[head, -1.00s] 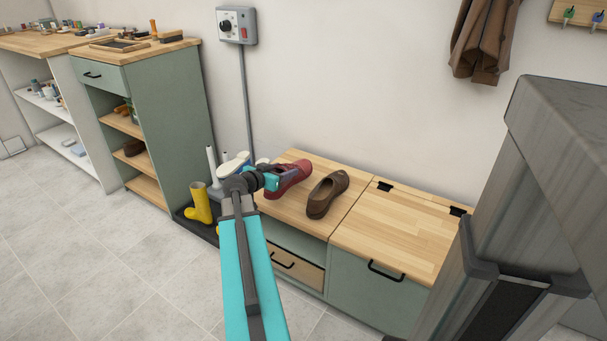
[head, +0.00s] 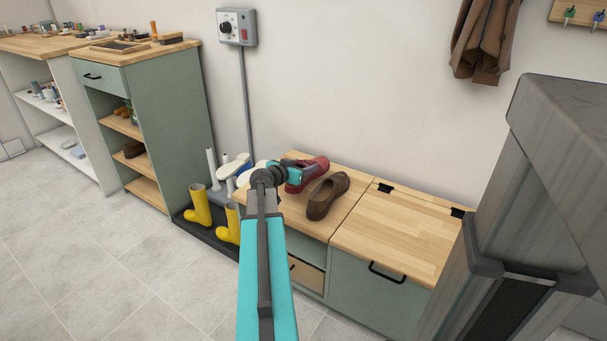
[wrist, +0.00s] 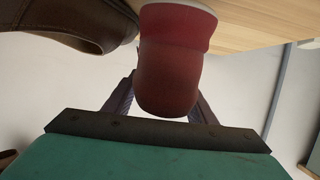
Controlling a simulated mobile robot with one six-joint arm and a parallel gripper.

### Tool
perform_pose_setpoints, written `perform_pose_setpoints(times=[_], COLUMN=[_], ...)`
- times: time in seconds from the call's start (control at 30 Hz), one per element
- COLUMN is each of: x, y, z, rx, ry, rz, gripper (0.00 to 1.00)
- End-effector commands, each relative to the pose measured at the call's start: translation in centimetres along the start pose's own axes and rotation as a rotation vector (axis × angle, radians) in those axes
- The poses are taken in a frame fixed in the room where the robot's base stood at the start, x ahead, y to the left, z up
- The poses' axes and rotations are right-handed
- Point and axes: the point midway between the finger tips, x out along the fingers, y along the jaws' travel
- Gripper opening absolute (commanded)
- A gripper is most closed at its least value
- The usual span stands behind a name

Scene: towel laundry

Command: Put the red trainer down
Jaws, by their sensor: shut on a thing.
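The red trainer (head: 309,173) is at the bench top, behind and left of a brown shoe (head: 327,196). My gripper (head: 296,175) is shut on the red trainer; in the head view the arm hides part of it. In the wrist view the red trainer (wrist: 170,65) sits between the two fingers (wrist: 162,108), with the brown shoe (wrist: 75,25) close beside it. I cannot tell whether its sole touches the wooden top (head: 273,211).
A closed lid with black hinges (head: 410,225) forms the bench's right part. Yellow boots (head: 198,207) stand on a dark tray (head: 190,228) left of the bench, near white upright posts (head: 212,165). A green shelf unit (head: 171,115) stands further left. A grey wall box (head: 237,25) hangs above.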

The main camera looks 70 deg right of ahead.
Motion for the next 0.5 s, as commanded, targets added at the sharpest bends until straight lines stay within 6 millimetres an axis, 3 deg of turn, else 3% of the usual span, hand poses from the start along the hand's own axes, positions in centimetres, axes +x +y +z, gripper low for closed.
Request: perform_pose_setpoints(times=[0.27,0.5], x=[1.0,1.1], y=[-0.1,-0.1], z=[2.8,3.1], rx=[-0.002,0.000], ry=[0.000,-0.001], rz=[0.000,0.000], gripper=[0.23,0.22])
